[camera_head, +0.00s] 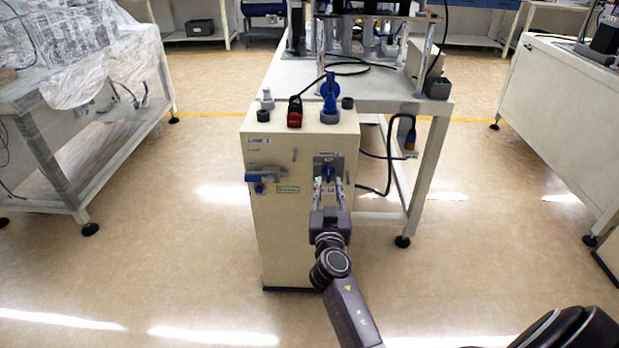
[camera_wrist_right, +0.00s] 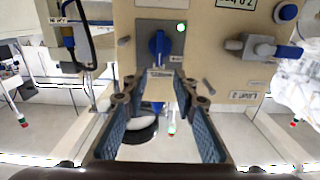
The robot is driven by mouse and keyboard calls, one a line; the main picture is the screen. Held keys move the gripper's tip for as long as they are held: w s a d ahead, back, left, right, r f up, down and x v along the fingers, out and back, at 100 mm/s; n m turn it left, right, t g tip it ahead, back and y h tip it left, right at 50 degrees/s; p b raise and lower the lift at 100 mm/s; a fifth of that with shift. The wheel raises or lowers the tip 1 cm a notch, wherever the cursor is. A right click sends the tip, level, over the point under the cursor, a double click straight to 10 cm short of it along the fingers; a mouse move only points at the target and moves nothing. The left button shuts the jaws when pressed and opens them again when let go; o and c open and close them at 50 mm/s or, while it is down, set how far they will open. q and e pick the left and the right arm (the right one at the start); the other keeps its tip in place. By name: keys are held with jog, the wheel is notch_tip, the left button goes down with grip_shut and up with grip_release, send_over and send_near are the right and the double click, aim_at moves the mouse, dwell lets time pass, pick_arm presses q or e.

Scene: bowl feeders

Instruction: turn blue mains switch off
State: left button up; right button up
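The blue mains switch (camera_head: 328,172) is a blue knob on a grey plate on the front of a beige cabinet (camera_head: 275,225). Its handle looks upright. It also shows in the right wrist view (camera_wrist_right: 159,46), where the picture is upside down. My right gripper (camera_head: 329,186) is in front of the cabinet, fingers pointing at the switch. In the right wrist view its two fingers (camera_wrist_right: 160,98) are spread apart with nothing held, and the knob lies beyond the tips. I cannot tell whether the fingers touch the plate. My left gripper is not in view.
A blue-handled valve (camera_head: 262,186) sits on the cabinet front, left of the switch. A red connector (camera_head: 295,112) and blue fittings (camera_head: 329,100) stand on top. A table (camera_head: 395,100) is behind, with a cable hanging at right. Floor is free on both sides.

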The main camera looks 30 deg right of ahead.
aim_at(329, 169)
jog(key=x, duration=0.6)
jog(key=shift+w+d, duration=0.25)
grip_shut()
